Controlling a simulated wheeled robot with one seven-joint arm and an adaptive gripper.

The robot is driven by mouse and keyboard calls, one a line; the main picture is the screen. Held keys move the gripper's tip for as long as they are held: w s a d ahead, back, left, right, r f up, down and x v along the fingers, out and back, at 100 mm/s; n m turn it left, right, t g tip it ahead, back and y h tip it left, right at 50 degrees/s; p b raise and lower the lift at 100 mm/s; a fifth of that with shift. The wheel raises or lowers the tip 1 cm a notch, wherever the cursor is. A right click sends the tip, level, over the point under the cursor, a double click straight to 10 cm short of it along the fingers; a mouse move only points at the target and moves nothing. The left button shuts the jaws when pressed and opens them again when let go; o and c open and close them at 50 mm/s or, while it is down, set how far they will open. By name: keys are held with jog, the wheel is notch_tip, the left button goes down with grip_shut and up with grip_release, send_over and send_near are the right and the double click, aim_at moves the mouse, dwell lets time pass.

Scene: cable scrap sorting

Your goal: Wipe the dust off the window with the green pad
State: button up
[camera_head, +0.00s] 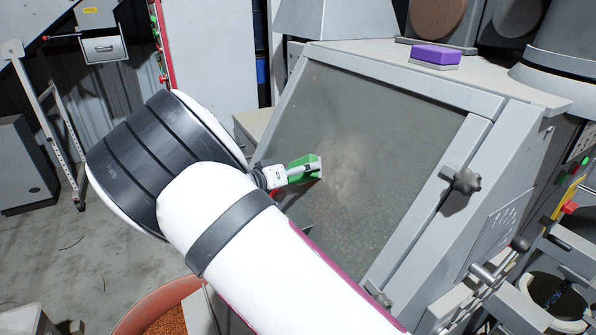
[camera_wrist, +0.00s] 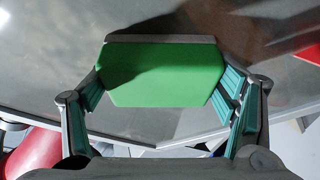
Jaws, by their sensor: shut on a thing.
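The window (camera_head: 375,130) is a sloped, dark grey pane in a light grey frame. A paler dusty patch (camera_head: 347,172) shows near its middle. My gripper (camera_head: 303,172) is at the left part of the window, shut on the green pad (camera_head: 311,161). In the wrist view the green pad (camera_wrist: 160,75) sits between the two fingers of my gripper (camera_wrist: 162,88), with a grey strip along its far edge. The pad is at or very near the pane; I cannot tell whether it touches. My arm hides the window's lower left part.
A purple pad (camera_head: 436,54) lies on top of the machine. A dark star knob (camera_head: 462,181) sticks out at the frame's right side. An orange-red tub (camera_head: 160,310) of granules stands below. The pane right of the pad is free.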

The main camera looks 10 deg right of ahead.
aim_at(326, 170)
jog(key=shift+s+d+f+p, duration=0.1)
jog(key=shift+s+d+p, duration=0.4)
jog(key=shift+s+p, duration=0.4)
jog(key=shift+s+d+r+p, duration=0.1)
jog(key=shift+s+d+p, duration=0.35)
jog(key=shift+s+p, duration=0.4)
jog(key=shift+s+d+f+p, duration=0.1)
jog(key=shift+s+d+p, duration=0.5)
jog(key=shift+s, duration=0.5)
jog(key=shift+s, duration=0.1)
